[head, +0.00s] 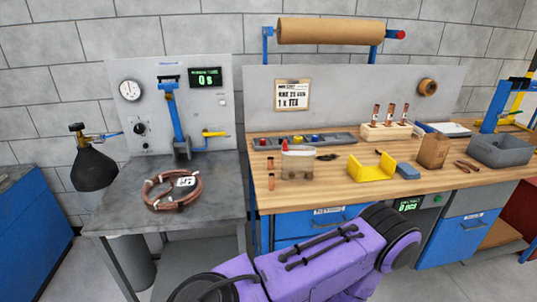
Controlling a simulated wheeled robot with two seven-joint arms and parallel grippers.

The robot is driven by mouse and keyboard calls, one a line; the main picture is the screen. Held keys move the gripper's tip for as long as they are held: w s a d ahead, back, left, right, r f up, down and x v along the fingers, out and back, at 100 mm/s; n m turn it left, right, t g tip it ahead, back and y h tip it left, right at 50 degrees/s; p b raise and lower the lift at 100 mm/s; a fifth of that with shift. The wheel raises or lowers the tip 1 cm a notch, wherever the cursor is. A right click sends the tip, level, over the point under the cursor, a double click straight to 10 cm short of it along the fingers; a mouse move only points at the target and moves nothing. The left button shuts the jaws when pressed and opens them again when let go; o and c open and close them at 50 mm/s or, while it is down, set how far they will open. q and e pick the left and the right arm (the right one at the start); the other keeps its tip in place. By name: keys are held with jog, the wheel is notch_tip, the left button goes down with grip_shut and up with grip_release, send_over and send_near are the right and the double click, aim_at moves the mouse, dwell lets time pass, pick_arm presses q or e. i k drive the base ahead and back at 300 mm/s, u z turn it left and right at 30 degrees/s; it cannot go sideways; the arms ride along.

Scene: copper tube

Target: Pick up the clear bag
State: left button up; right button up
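A small, partly see-through bag (297,170) with a whitish top stands on the wooden workbench (340,193), near its left end. It looks like the clear bag, but it is small and its contents are hard to make out. A red tip shows at its upper left; I cannot tell whether it belongs to the bag or to something behind it. Neither of my grippers is in view. Only a purple link of my own arm shows at the bottom, in front of the bench.
Copper pieces (271,182) lie left of the bag. A yellow bracket (371,168), blue block (407,171) and cardboard box (433,150) stand to the right. A parts tray (330,139) lies behind. The grey table (130,205) at left holds a copper coil (155,196).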

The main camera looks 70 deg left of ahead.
aim_at(298, 166)
jog(key=k, duration=0.4)
jog(key=u, duration=0.85)
